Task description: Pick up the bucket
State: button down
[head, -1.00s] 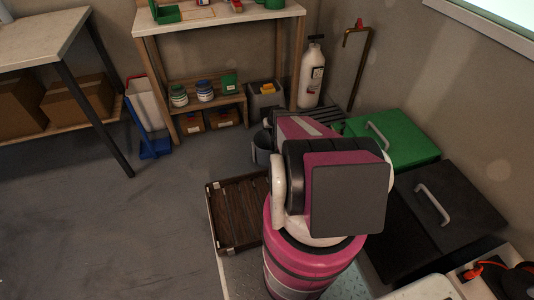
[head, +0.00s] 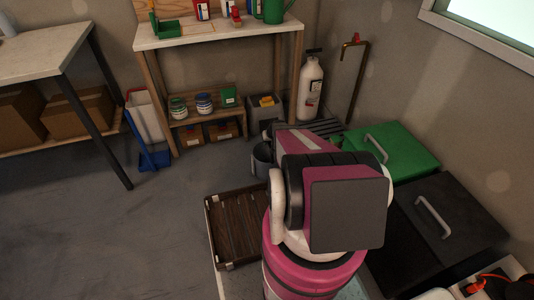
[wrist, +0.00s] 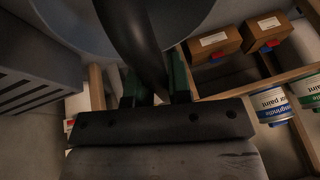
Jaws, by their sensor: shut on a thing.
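The grey bucket (head: 262,160) stands near the floor beyond my arm in the head view, and my arm hides its right part. In the wrist view the bucket (wrist: 72,28) is a large blue-grey round shape across the top. A dark curved piece, apparently its handle, runs down from the top between the green fingers. My gripper (wrist: 155,88) is shut on this piece. In the head view my arm hides the gripper. Whether the bucket touches the floor cannot be told.
A low wooden shelf (head: 212,118) with paint cans and small boxes stands behind the bucket. A grey bin (head: 265,112) with a yellow item is beside it. A brown slatted crate (head: 234,240) lies in front; green (head: 395,150) and black (head: 450,220) lidded boxes are right.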

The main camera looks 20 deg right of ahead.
jog(key=shift+r, duration=2.2)
jog(key=shift+s+a+r, duration=0.1)
jog(key=shift+a+r, duration=0.05)
jog(key=shift+r, duration=0.15)
jog(key=s+a+r, duration=0.3)
jog(key=a+r, duration=0.4)
jog(key=a, duration=0.4)
jog(key=s+a+r, duration=0.1)
jog(key=r, duration=1.8)
jog(key=s+a+r+n, duration=0.1)
jog(key=s+a+r, duration=0.1)
jog(key=r, duration=1.8)
jog(key=shift+s+a, duration=0.25)
jog(key=shift+s, duration=0.05)
